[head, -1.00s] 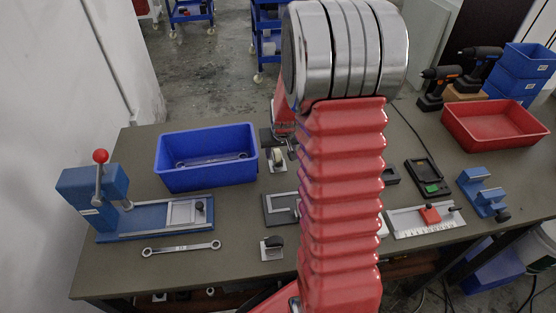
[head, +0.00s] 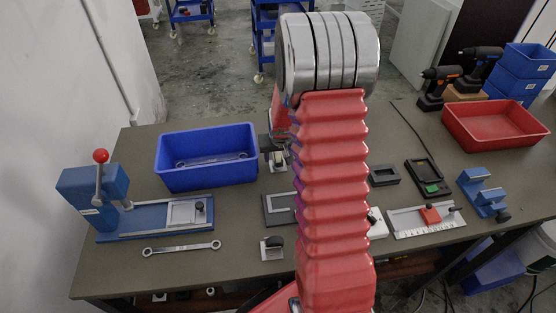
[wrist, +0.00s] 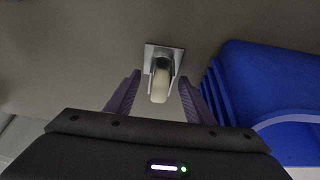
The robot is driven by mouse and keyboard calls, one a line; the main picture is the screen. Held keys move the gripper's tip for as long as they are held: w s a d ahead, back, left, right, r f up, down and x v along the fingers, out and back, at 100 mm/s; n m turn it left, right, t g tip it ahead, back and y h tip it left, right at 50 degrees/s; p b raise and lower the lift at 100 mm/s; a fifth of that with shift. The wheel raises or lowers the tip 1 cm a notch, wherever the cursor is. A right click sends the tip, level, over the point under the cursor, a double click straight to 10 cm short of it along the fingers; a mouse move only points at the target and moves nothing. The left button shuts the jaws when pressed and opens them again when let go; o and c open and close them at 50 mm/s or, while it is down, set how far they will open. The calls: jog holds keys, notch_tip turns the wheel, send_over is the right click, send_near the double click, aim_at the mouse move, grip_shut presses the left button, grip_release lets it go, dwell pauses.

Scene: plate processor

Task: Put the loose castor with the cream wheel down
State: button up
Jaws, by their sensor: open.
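The loose castor with the cream wheel (head: 277,160) stands on the bench just right of the blue bin in the head view. In the wrist view the castor's cream wheel (wrist: 160,84) and square metal plate show ahead, between the fingers. My gripper (wrist: 158,92) is open, with one finger on each side of the castor and a visible gap to each. In the head view my arm hides most of the gripper.
The blue bin (head: 163,165) with a spanner in it stands close beside the castor. A second castor with a dark wheel (head: 272,248) stands nearer the front. A blue press (head: 92,203), a loose spanner (head: 181,249) and a red tray (head: 452,126) are also on the bench.

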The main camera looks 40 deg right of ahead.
jog(key=shift+c, duration=0.3)
grip_shut()
dwell(0.4)
notch_tip(320, 180, up, 10)
jog(key=shift+r, duration=0.1)
dwell(0.4)
dwell(0.4)
